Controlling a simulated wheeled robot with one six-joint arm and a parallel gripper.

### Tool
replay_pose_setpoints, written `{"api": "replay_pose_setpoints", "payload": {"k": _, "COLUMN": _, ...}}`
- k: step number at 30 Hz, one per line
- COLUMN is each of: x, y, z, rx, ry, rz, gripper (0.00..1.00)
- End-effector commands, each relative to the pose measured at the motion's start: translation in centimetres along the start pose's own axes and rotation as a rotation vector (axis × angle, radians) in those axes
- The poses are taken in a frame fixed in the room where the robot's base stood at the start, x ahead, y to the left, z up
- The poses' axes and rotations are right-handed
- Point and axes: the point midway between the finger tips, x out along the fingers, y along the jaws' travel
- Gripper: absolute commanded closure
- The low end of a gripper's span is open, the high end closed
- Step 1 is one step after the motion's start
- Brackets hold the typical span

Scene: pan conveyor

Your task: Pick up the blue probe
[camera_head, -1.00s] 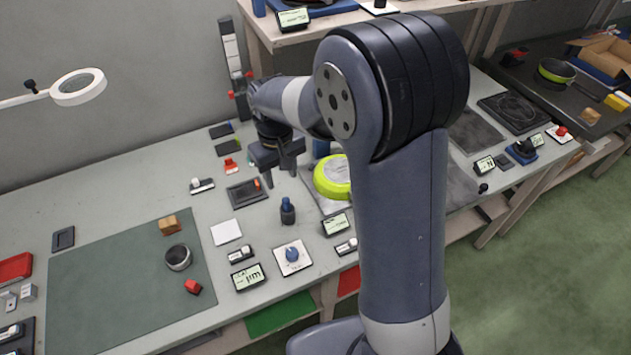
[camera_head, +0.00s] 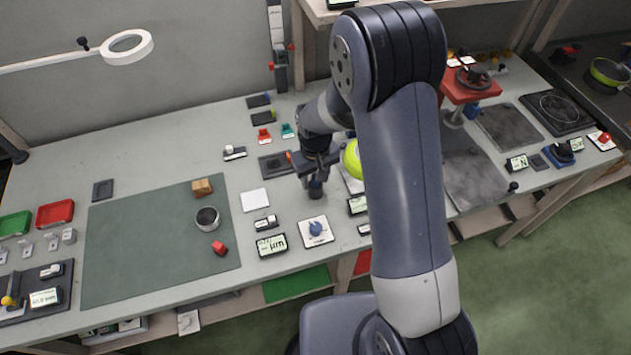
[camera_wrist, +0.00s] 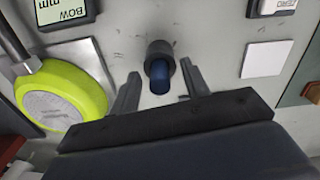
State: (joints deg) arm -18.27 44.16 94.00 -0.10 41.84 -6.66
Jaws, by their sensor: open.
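The blue probe (camera_wrist: 159,77) shows in the wrist view as a short, dark blue cylinder with a darker collar, between and just beyond my fingertips. In the head view the probe (camera_head: 315,188) stands on the grey bench, its upper part hidden by my gripper. My gripper (camera_wrist: 162,82) is open, with one finger on each side of the probe. A gap shows on both sides, so the fingers do not appear to touch it. In the head view my gripper (camera_head: 316,178) points down over the probe.
A lime-green pan (camera_wrist: 62,98) lies close to the left finger in the wrist view. A white square pad (camera_head: 254,198), a white plate with a blue knob (camera_head: 316,230) and a small display (camera_head: 271,245) surround the probe. The green mat (camera_head: 150,250) holds several small items.

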Motion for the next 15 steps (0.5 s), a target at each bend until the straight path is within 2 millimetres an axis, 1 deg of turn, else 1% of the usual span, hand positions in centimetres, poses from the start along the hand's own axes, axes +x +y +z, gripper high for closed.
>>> {"api": "replay_pose_setpoints", "payload": {"k": 5, "x": 0.04, "y": -0.01, "z": 0.0, "rx": 0.0, "ry": 0.0, "rz": 0.0, "gripper": 0.56}}
{"api": "replay_pose_setpoints", "payload": {"k": 15, "x": 0.01, "y": -0.01, "z": 0.0, "rx": 0.0, "ry": 0.0, "rz": 0.0, "gripper": 0.83}}
